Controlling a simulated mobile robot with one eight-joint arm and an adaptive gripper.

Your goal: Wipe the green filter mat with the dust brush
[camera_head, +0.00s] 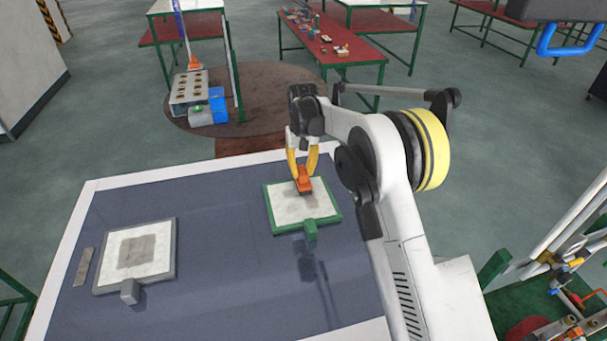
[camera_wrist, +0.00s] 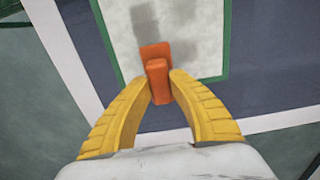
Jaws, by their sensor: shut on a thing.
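The green filter mat (camera_head: 285,217) lies on the blue-grey table, with a green frame, a white surface and a grey dusty patch in its middle. A green block-shaped handle sticks out at its near edge. The orange dust brush (camera_head: 304,186) is over the upper right part of the mat, close to the patch; I cannot tell whether it touches. My gripper (camera_head: 302,169) is shut on the brush from above. In the wrist view, the yellow fingers (camera_wrist: 159,90) pinch the orange brush (camera_wrist: 157,65) above the white mat surface (camera_wrist: 205,45); the brush covers part of the patch.
A grey-framed mat (camera_head: 110,250) with a dark patch lies at the left of the table (camera_head: 220,290), beside a thin grey strip (camera_head: 83,267). The table between the mats is clear.

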